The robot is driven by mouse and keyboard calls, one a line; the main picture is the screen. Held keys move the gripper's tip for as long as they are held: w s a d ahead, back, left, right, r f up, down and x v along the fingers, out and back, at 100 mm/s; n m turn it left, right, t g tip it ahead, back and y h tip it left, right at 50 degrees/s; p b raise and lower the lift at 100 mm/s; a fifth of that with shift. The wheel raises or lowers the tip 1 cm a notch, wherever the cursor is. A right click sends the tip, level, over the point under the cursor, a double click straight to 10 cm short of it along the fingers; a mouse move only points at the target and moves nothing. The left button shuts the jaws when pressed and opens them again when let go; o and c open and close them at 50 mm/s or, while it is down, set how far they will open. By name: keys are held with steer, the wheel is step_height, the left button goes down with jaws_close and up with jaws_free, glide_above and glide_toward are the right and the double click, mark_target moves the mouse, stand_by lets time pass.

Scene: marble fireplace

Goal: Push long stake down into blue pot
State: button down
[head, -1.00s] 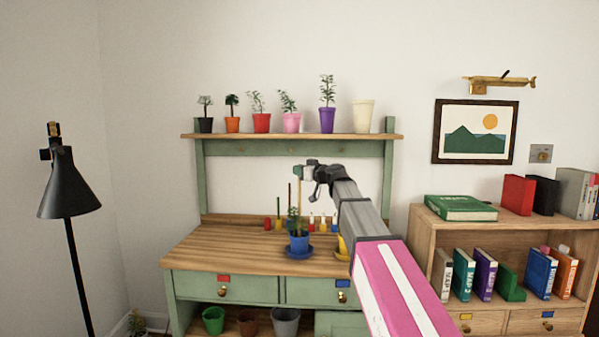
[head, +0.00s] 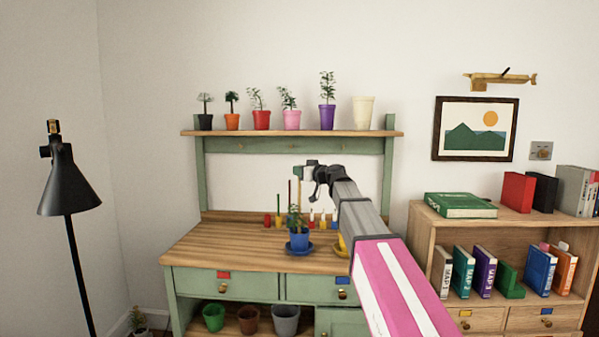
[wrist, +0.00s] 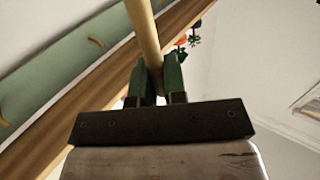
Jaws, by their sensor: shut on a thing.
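The blue pot (head: 299,240) stands upright on a blue saucer on the workbench and holds a leafy green plant (head: 296,218). The long tan stake (head: 300,190) rises above the plant, upright in the head view, up to my gripper (head: 306,172). In the wrist view my gripper (wrist: 154,72) is shut on the stake (wrist: 143,32), which runs between its two green fingers. The stake's lower end is hidden by the leaves, so I cannot tell how deep it sits in the pot.
A yellow pot (head: 342,244) stands to the right, partly behind my arm. Several small coloured items and thinner stakes stand along the bench's back. A shelf (head: 290,134) with potted plants is above. The left of the benchtop (head: 220,246) is clear.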

steer(key=shift+f, duration=0.85)
stand_by(0.3)
steer(key=shift+f, duration=1.5)
stand_by(0.6)
steer(key=c, duration=1.1)
jaws_free()
glide_toward(300, 182)
steer(key=shift+d, duration=0.2)
